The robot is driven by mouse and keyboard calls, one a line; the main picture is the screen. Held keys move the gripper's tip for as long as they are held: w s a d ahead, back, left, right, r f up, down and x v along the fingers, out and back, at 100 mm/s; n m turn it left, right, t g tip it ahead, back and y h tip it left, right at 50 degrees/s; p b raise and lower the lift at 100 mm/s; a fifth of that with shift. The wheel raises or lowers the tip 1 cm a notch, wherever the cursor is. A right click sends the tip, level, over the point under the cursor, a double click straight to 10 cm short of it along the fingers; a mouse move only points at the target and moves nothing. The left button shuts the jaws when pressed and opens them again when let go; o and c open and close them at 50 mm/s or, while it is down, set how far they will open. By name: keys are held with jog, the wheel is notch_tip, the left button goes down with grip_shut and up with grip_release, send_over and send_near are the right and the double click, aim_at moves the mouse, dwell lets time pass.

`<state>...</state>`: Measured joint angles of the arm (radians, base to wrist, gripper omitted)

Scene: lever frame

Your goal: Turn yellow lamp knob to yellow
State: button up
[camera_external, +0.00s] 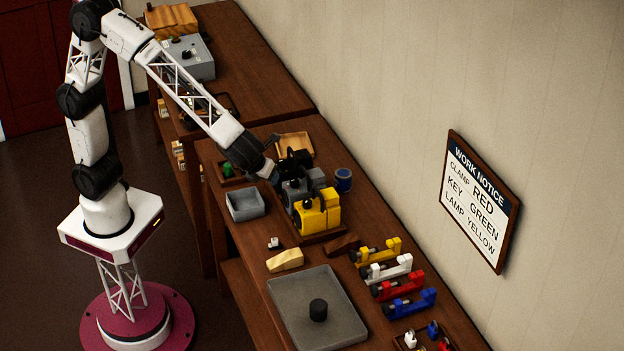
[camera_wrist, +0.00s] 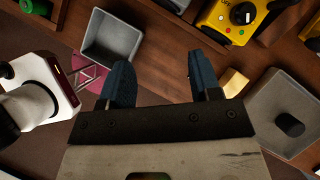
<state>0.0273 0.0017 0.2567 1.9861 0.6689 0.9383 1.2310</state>
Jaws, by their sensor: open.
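The yellow lamp (camera_external: 312,219) stands on a wooden base on the bench, beside a grey machine (camera_external: 298,190). In the wrist view the yellow lamp (camera_wrist: 215,22) is at the top right edge.
A grey bin (camera_external: 246,205) stands left of the lamp. A grey tray (camera_external: 318,312) with a black knob lies in front. Coloured clamps (camera_external: 402,268) line the right edge. The wall notice (camera_external: 478,205) reads clamp red, key green, lamp yellow.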

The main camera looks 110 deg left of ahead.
jog(key=s+a+r+n+g+y, duration=0.1)
jog(key=s+n+y, duration=0.3)
jog(key=s, duration=1.2)
jog(key=shift+r+n, duration=0.55)
jog(key=shift+n, duration=1.55)
jog(key=shift+w+a, duration=0.1)
jog(key=n+h, duration=1)
jog(key=n, duration=1)
send_over(307, 201)
notch_tip(307, 201, down, 2)
jog(key=shift+a+f, duration=0.1)
jog(key=shift+f, duration=0.1)
jog(key=shift+f, duration=0.1)
jog(key=shift+f, duration=3.8)
